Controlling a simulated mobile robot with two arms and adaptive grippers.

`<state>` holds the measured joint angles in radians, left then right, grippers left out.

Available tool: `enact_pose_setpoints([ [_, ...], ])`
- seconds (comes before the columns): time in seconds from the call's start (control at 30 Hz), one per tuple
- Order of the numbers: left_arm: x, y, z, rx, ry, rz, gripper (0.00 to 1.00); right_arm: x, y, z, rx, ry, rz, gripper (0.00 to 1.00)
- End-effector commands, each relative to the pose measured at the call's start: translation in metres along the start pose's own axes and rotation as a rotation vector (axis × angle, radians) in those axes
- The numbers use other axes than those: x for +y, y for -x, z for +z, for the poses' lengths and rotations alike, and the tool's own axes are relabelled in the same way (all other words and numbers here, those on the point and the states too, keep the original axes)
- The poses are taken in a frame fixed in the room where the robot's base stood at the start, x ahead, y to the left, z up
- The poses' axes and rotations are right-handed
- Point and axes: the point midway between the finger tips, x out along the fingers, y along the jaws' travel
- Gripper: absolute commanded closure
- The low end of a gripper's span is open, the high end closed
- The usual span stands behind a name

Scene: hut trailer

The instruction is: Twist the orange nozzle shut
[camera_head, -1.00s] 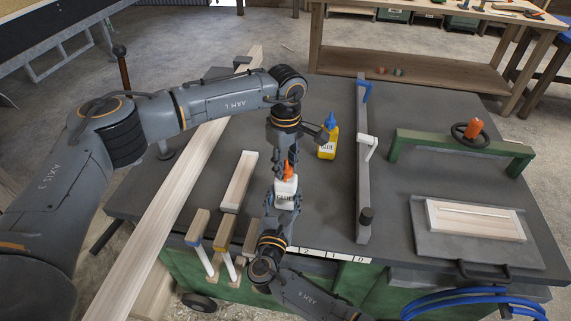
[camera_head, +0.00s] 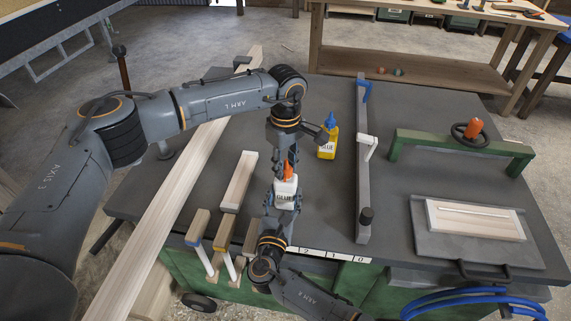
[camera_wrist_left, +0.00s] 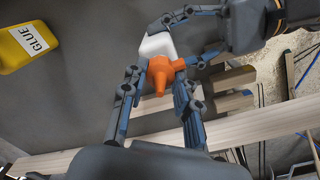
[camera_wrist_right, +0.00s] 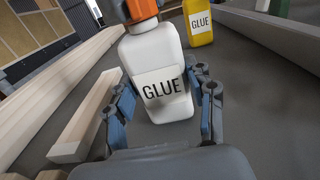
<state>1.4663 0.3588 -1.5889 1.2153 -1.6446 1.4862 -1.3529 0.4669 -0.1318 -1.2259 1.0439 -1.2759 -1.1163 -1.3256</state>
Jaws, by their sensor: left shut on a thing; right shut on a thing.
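A white glue bottle (camera_head: 285,192) with an orange nozzle (camera_head: 287,170) stands upright on the dark bench top. My right gripper (camera_head: 277,212) is shut on the white bottle's body from the near side; in the right wrist view the fingers flank the bottle (camera_wrist_right: 153,62) and its GLUE label. My left gripper (camera_head: 285,160) comes from above and is shut on the orange nozzle. In the left wrist view its fingers lie on both sides of the nozzle (camera_wrist_left: 161,74). The fingers hide part of the nozzle in the head view.
A yellow glue bottle (camera_head: 328,144) with a blue nozzle stands just behind and right. A long clamp bar (camera_head: 362,190) lies to the right. Wooden strips (camera_head: 238,181) and a long plank (camera_head: 172,214) lie left. A board with a glue line (camera_head: 475,221) lies far right.

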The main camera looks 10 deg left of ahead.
Motion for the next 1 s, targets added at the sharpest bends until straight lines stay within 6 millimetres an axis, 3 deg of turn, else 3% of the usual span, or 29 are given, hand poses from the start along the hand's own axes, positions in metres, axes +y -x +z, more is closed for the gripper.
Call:
enact_pose_setpoints([
  [0.13, 0.0, 0.001, 0.007, -0.013, -0.009, -0.002, 1.0, 0.001, -0.001, 0.0, 0.002, 0.001, 0.005, 0.92],
  [0.17, 0.0, 0.001, 0.007, -0.013, -0.009, -0.002, 0.64, 0.001, -0.001, 0.0, 0.002, 0.001, 0.005, 0.92],
  [0.23, 0.0, 0.001, 0.006, -0.011, -0.008, -0.002, 0.49, 0.001, -0.001, 0.0, 0.002, 0.001, 0.004, 0.92],
  [0.27, 0.0, 0.001, 0.005, -0.01, -0.007, -0.002, 0.47, 0.001, -0.001, 0.0, 0.002, 0.001, 0.003, 0.92],
  [0.67, 0.001, 0.009, 0.002, -0.005, -0.001, 0.001, 0.47, 0.0, 0.0, 0.0, 0.0, 0.0, 0.001, 0.92],
  [1.0, 0.001, 0.076, 0.002, -0.006, -0.002, 0.002, 0.47, 0.0, 0.0, 0.0, 0.0, 0.0, 0.0, 0.92],
])
